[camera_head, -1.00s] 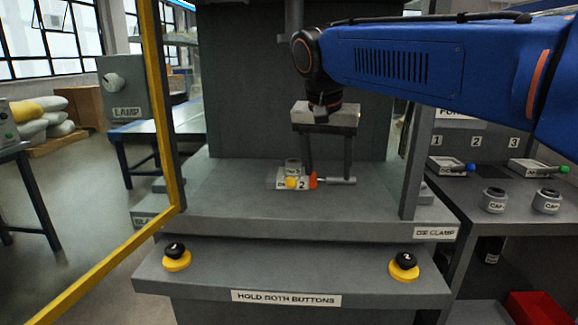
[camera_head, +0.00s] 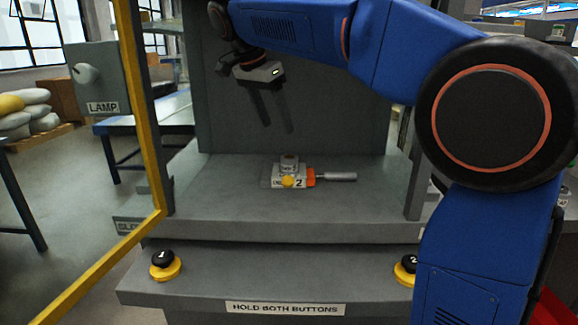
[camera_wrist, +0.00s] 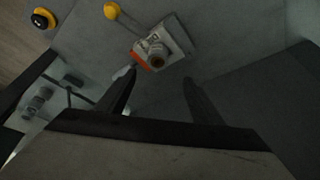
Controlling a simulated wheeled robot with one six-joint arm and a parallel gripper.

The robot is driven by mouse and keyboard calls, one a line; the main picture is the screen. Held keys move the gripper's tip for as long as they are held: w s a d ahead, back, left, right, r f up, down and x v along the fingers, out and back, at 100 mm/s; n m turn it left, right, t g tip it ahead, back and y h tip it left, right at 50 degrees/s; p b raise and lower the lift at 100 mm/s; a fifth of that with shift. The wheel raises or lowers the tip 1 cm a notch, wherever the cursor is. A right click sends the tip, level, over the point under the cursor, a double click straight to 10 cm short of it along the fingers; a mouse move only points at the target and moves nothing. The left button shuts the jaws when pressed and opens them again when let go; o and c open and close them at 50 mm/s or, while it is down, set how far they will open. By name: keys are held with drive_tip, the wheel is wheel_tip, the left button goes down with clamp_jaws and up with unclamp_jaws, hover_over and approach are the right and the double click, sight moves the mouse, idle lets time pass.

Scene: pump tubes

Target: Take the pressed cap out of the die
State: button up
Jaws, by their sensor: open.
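The pressed cap (camera_head: 288,163) is a small grey ring-topped piece sitting on the die (camera_head: 268,180), a pale block marked 2 on the press bed. In the wrist view the cap (camera_wrist: 152,58) and die (camera_wrist: 178,34) lie beyond the fingertips, partly shadowed. My gripper (camera_head: 273,112) hangs above and behind the die, up and slightly left of the cap, tilted. Its two fingers are apart and empty. In the wrist view the open gripper (camera_wrist: 159,77) frames the space below the cap.
Two black-and-yellow buttons, 1 (camera_head: 164,265) and 2 (camera_head: 406,270), stand on the front ledge. A yellow guard frame (camera_head: 140,110) rises at left, beside a lamp box (camera_head: 97,78). The bed (camera_head: 220,213) around the die is clear.

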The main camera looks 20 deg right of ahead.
sight(289, 156)
drive_tip(key=x, duration=0.7)
drive_tip(key=shift+d+f, duration=0.15)
drive_tip(key=shift+f, duration=0.1)
drive_tip(key=x, duration=0.4)
drive_tip(key=shift+s, duration=0.3)
drive_tip(key=shift+w+d+f, duration=0.15)
drive_tip(key=shift+d+f, duration=0.05)
drive_tip(key=shift+f, duration=0.4)
drive_tip(key=shift+c, duration=0.5)
drive_tip(key=c, duration=1.2)
drive_tip(key=shift+r, duration=0.15)
